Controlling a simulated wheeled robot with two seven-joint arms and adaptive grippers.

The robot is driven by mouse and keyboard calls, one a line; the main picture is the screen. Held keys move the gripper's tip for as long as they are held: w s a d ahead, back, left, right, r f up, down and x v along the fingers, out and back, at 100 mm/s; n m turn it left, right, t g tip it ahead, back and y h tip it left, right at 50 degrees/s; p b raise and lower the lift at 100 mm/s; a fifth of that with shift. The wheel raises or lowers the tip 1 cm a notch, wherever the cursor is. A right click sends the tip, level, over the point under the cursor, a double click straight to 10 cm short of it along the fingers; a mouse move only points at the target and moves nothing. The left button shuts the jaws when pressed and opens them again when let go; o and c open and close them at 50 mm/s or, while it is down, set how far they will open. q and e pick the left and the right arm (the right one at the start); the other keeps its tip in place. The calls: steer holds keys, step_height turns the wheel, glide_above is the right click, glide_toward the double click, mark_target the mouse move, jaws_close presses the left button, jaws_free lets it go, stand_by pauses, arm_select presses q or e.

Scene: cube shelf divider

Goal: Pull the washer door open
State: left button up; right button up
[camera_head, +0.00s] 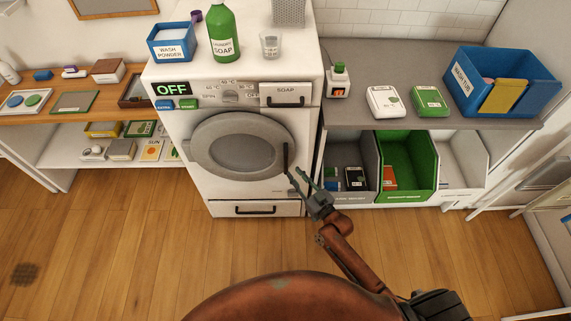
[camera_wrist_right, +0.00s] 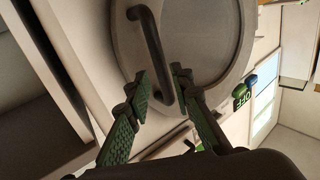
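The white washer (camera_head: 240,75) stands at centre, its round grey door (camera_head: 238,146) closed against the front. A dark vertical bar handle (camera_head: 286,157) sits at the door's right edge. My right gripper (camera_head: 296,172) is at the lower end of the handle, fingers spread. In the right wrist view the handle (camera_wrist_right: 150,45) runs down between the two open fingertips (camera_wrist_right: 162,78), with gaps beside it; neither finger clearly touches it. I cannot tell how deep the handle lies between them. The door (camera_wrist_right: 205,40) fills the upper middle there. My left gripper is not in view.
A soap drawer (camera_head: 286,95) is above the door and a lower drawer (camera_head: 255,209) below. Grey, green (camera_head: 405,160) and white bins stand right of the washer, close to my right arm. The wood floor (camera_head: 120,240) in front is clear.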

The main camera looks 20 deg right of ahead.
mark_target(287, 166)
steer(key=x, duration=0.6)
steer(key=shift+w+f+b, duration=0.1)
steer(key=shift+b, duration=0.3)
steer(key=shift+w+a, duration=0.15)
steer(key=shift+w, duration=0.3)
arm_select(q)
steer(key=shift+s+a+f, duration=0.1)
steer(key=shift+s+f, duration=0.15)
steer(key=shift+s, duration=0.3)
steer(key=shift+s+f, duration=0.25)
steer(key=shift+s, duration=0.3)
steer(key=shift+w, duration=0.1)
arm_select(e)
steer(key=shift+c, duration=0.7)
jaws_close()
